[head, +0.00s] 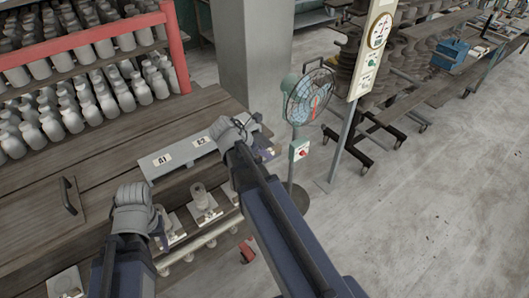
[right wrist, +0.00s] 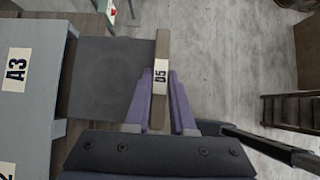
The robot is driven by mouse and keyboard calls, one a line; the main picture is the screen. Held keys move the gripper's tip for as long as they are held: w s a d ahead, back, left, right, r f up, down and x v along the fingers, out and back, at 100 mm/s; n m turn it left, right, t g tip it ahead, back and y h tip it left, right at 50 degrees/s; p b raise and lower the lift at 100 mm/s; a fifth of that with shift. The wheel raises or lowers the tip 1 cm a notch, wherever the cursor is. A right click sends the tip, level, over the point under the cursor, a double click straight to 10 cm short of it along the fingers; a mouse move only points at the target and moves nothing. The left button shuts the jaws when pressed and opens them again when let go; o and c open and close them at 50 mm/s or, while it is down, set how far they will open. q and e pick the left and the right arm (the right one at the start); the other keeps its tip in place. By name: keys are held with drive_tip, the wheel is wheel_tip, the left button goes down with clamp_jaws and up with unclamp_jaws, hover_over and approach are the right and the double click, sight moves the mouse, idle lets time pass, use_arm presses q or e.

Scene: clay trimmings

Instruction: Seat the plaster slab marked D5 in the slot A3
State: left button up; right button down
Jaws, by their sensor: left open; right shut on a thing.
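The slab D5 (right wrist: 105,75) has a dark grey face and a wooden edge strip with the D5 label. My right gripper (right wrist: 160,100) is shut on that strip in the right wrist view. The slab reaches left to the front of the grey rack (right wrist: 35,120), beside the A3 label (right wrist: 15,68). I cannot tell whether its far edge is inside the slot. In the head view, my right gripper (head: 264,148) is at the rack's right end and hides A3. My left gripper (head: 159,228) is open, in front of and below the rack.
The rack stands on a wooden bench (head: 60,205) and carries A1 and A2 labels. A fan (head: 308,97) stands right of my right gripper. The floor (head: 430,190) further right is clear.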

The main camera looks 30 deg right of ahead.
drive_tip(key=shift+w+a, duration=0.2)
drive_tip(key=shift+w, duration=2.6)
drive_tip(key=shift+w+a, duration=0.2)
drive_tip(key=shift+w, duration=2.55)
drive_tip(key=c, duration=0.7)
unclamp_jaws()
drive_tip(key=shift+r, duration=0.1)
drive_tip(key=shift+r, duration=0.1)
drive_tip(key=a, duration=0.4)
drive_tip(key=s+a, duration=0.1)
drive_tip(key=a, duration=0.3)
drive_tip(key=a+p, duration=0.1)
drive_tip(key=a, duration=0.3)
drive_tip(key=shift+s+a+r, duration=0.15)
drive_tip(key=shift+a+r, duration=0.1)
drive_tip(key=shift+r, duration=0.05)
drive_tip(key=shift+a, duration=0.15)
drive_tip(key=shift+s, duration=0.1)
